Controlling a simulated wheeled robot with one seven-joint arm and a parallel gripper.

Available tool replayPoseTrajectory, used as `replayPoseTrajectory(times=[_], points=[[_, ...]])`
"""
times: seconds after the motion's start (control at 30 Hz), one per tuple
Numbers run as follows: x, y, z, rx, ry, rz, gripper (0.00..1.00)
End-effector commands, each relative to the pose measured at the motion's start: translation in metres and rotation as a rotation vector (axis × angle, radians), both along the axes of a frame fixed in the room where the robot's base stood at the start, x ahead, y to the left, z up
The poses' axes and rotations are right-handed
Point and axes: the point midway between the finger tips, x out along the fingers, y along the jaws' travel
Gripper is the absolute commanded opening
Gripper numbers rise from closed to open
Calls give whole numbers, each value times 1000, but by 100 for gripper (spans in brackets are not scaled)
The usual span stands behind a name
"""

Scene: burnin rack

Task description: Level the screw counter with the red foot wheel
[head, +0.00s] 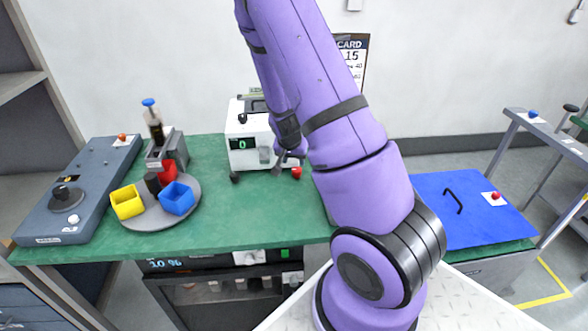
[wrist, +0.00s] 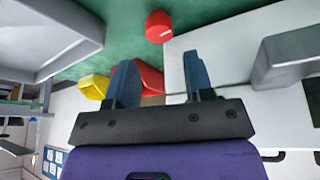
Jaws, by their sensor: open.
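The screw counter (head: 250,150) is a white box with a dark display reading 0, standing at the back of the green bench in the head view. Its red foot wheel (head: 297,173) is at its front right corner, and a dark foot (head: 235,177) is at its front left. My gripper (head: 287,163) is at the counter's right front, close to the red wheel, partly hidden by my arm. In the wrist view the red wheel (wrist: 160,27) lies beyond the fingertips of my open gripper (wrist: 158,72), apart from them. Nothing is between the fingers.
A turntable (head: 155,215) with yellow (head: 127,202), blue (head: 177,198) and red bins (head: 167,172) stands left on the bench (head: 255,215). A grey panel with a black knob (head: 66,197) is farther left. The bench front centre is clear.

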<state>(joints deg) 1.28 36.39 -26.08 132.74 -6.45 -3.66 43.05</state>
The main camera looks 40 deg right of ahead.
Motion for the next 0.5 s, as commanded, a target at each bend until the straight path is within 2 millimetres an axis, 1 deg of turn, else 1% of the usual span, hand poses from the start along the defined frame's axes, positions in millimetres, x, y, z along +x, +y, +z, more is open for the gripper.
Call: replayPoseTrajectory(times=[0.03,0.23,0.4,0.5], points=[[1,-3,-9,1,3,-1,48],[6,-13,-37,2,3,-1,48],[10,-19,-53,1,2,2,48],[11,-21,-59,2,1,1,48]])
